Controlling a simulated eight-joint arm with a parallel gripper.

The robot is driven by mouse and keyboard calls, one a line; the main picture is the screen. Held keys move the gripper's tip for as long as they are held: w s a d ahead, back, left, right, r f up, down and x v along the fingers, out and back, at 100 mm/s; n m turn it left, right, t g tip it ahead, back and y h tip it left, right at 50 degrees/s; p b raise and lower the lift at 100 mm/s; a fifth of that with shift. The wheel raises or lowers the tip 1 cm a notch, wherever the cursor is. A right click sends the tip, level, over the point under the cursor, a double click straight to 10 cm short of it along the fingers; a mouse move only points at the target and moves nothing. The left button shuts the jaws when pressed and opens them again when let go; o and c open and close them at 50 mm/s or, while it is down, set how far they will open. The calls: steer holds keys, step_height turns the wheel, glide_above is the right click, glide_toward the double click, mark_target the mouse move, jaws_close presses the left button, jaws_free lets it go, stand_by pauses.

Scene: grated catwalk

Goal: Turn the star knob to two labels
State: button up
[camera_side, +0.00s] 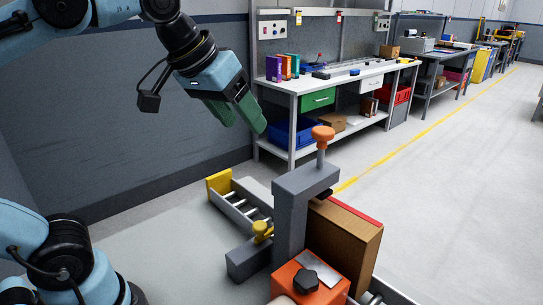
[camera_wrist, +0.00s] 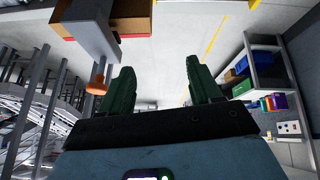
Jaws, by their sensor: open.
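A dark knob (camera_side: 307,281) sits on top of an orange box (camera_side: 330,289) at the bottom of the side view. An orange lobed knob (camera_side: 323,133) stands on a thin stem above a grey clamp frame (camera_side: 291,205). It also shows in the wrist view (camera_wrist: 97,82), left of my fingers. I cannot tell which is the star knob, and no labels are readable. My gripper (camera_side: 246,124) has green fingers, spread and empty, up and left of the orange knob and apart from it. Its fingers also show in the wrist view (camera_wrist: 160,66).
A brown box (camera_side: 342,243) with a red edge stands against the clamp. A yellow knob (camera_side: 262,230) and a yellow-ended rail (camera_side: 238,203) lie to its left. A workbench (camera_side: 345,78) with bins stands behind. The floor at right is clear.

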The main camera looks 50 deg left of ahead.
steer(key=d+n+g, duration=0.1)
steer(key=d+n, duration=0.1)
steer(key=d, duration=0.1)
steer(key=d+n+g, duration=0.1)
steer(key=d+n, duration=0.2)
steer(key=d, duration=0.1)
steer(key=d+n+g, duration=0.1)
steer(key=d+n, duration=0.2)
steer(key=shift+d+r+g+h, duration=0.15)
steer(key=shift+g+h, duration=0.15)
steer(key=shift+h, duration=0.1)
steer(key=s+d+n+g+y, duration=0.1)
steer(key=s+d+n+g, duration=0.15)
steer(key=d+n, duration=0.5)
glide_above(307, 278)
step_height(307, 278, down, 5)
steer(key=shift+n, duration=0.25)
step_height(307, 278, down, 13)
steer(key=shift+r, duration=0.2)
steer(key=c, duration=1)
